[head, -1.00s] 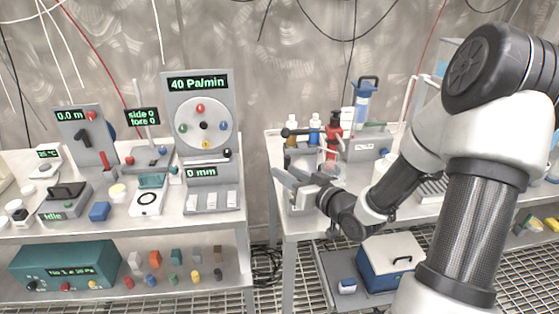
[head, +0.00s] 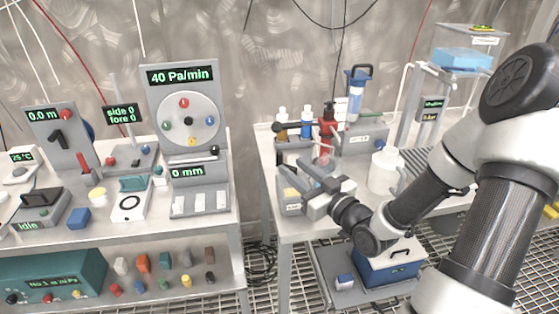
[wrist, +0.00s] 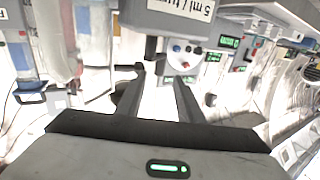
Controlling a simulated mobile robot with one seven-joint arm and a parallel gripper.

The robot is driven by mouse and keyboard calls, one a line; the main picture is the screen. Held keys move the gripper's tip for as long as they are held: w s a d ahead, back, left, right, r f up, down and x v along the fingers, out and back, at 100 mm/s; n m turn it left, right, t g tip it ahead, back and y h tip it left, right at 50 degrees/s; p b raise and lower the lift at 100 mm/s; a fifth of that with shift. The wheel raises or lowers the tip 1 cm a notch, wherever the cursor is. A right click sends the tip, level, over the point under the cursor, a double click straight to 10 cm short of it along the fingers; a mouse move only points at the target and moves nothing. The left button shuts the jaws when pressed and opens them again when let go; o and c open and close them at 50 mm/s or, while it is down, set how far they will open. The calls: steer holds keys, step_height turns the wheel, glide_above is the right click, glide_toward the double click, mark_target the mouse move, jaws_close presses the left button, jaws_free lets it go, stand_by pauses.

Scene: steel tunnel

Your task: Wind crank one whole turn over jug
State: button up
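My gripper (head: 291,164) reaches left over the front left part of the right-hand table. A black bar with a round knob (head: 278,127), perhaps the crank, lies just beyond the fingers. A dark handle-like part (wrist: 126,72) shows by the left finger in the wrist view; I cannot tell if they touch. A grey housing marked "5 ml/turn" (wrist: 190,8) appears upside down above the fingers. A white cylindrical vessel (head: 383,173), perhaps the jug, stands right of my gripper.
Bottles, including a red one (head: 327,118), stand behind my gripper. A blue-topped column (head: 358,90) rises further back. A grey box (head: 289,202) sits below the fingers at the table's front. The left table, with a dial panel (head: 187,118), lies across a gap.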

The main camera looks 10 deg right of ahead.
mark_target(282, 158)
steer(key=x, duration=0.7)
steer(key=shift+w+a+b, duration=0.1)
steer(key=shift+w+b, duration=0.2)
steer(key=shift+b, duration=0.05)
jaws_close()
